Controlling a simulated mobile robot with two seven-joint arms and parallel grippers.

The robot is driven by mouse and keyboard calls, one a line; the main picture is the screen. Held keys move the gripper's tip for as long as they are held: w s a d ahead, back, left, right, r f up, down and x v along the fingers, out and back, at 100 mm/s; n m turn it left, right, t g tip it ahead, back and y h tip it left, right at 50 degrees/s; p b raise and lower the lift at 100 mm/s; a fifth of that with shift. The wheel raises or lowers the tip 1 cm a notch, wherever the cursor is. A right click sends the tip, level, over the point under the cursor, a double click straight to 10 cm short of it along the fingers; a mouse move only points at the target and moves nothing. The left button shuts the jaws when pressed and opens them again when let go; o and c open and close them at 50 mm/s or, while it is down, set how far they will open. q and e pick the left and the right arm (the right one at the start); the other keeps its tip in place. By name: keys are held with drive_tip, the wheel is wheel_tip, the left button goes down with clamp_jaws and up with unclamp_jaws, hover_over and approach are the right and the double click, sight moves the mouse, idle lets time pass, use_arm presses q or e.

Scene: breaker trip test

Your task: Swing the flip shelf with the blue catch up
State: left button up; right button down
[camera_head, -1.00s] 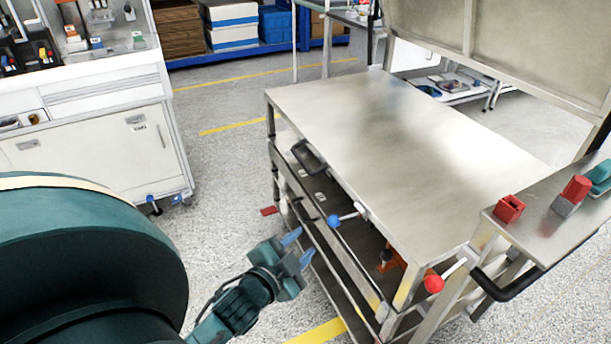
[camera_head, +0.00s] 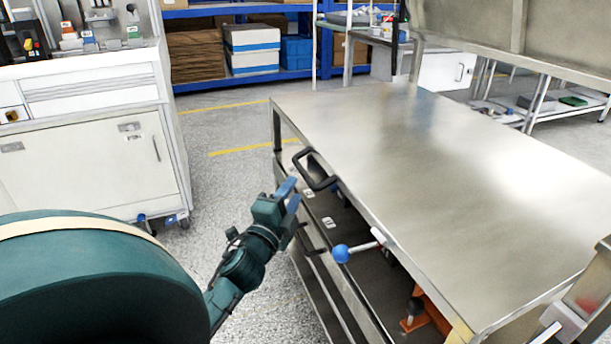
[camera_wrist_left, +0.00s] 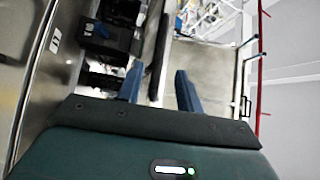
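The blue catch (camera_head: 341,253) is a blue ball on a short pale rod at the near side edge of the steel tabletop (camera_head: 400,150). A black bar handle (camera_head: 313,172) sticks out from the same side, farther back. I cannot tell for sure which panel is the flip shelf. My left gripper (camera_head: 288,194) is just left of and below this handle, its blue fingertips pointing up towards it. In the left wrist view the two fingers (camera_wrist_left: 158,88) are apart, with a dark bar (camera_wrist_left: 157,60) showing beyond the gap.
Lower tiers (camera_head: 330,225) with dark contents lie under the tabletop. An orange part (camera_head: 428,318) sits there. A white cabinet (camera_head: 85,150) stands at left. Blue shelving (camera_head: 190,85) with boxes stands behind. The floor between cabinet and cart is clear.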

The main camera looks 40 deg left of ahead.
sight(305, 171)
use_arm(q)
drive_tip(key=x, duration=0.7)
drive_tip(key=shift+w+a+b, duration=0.1)
drive_tip(key=shift+w+b, duration=0.25)
drive_tip(key=shift+b, duration=0.05)
drive_tip(key=shift+c, duration=0.3)
clamp_jaws()
